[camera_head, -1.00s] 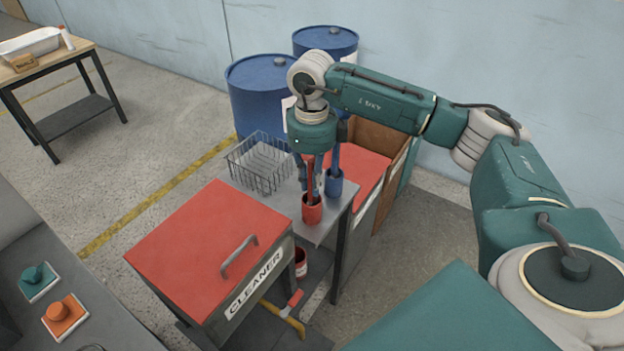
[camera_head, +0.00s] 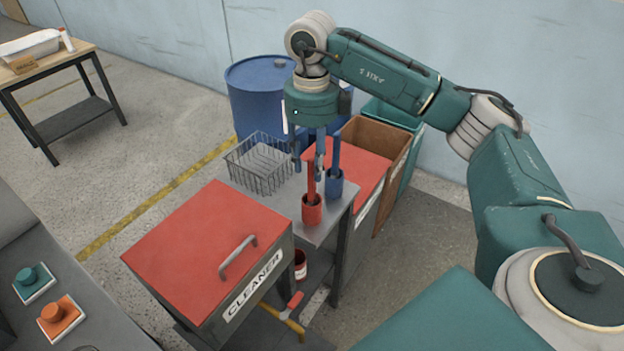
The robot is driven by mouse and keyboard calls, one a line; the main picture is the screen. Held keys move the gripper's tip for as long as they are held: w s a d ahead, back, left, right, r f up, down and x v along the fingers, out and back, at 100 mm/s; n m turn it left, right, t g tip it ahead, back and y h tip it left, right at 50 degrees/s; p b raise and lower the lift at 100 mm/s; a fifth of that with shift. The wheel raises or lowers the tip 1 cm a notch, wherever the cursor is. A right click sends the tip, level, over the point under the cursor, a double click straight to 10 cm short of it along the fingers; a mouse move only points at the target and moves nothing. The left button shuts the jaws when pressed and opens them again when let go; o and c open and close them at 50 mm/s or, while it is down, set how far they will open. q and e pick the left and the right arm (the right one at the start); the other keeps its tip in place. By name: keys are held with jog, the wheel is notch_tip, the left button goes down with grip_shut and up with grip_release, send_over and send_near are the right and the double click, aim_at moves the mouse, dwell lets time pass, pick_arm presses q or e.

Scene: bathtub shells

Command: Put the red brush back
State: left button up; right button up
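The red brush (camera_head: 311,179) stands upright in a red cup (camera_head: 312,213) on the grey metal table (camera_head: 318,236). A blue brush (camera_head: 336,152) stands in a blue cup (camera_head: 334,190) just behind and to the right. My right gripper (camera_head: 309,163) points down above the red cup. Its two fingers are spread, one on each side of the red handle's top in the picture. I see no finger touching the handle. The brush's lower end is hidden inside the cup. My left gripper is not in view.
A wire basket (camera_head: 262,165) sits on the table's left part. A red-lidded CLEANER bin (camera_head: 200,245) stands in front. A second red-topped bin (camera_head: 366,183), a brown bin (camera_head: 377,136) and a blue drum (camera_head: 258,92) stand close behind.

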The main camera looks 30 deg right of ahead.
notch_tip(320, 180, up, 6)
jog(key=shift+r, duration=0.1)
jog(key=shift+s, duration=0.1)
dwell(0.6)
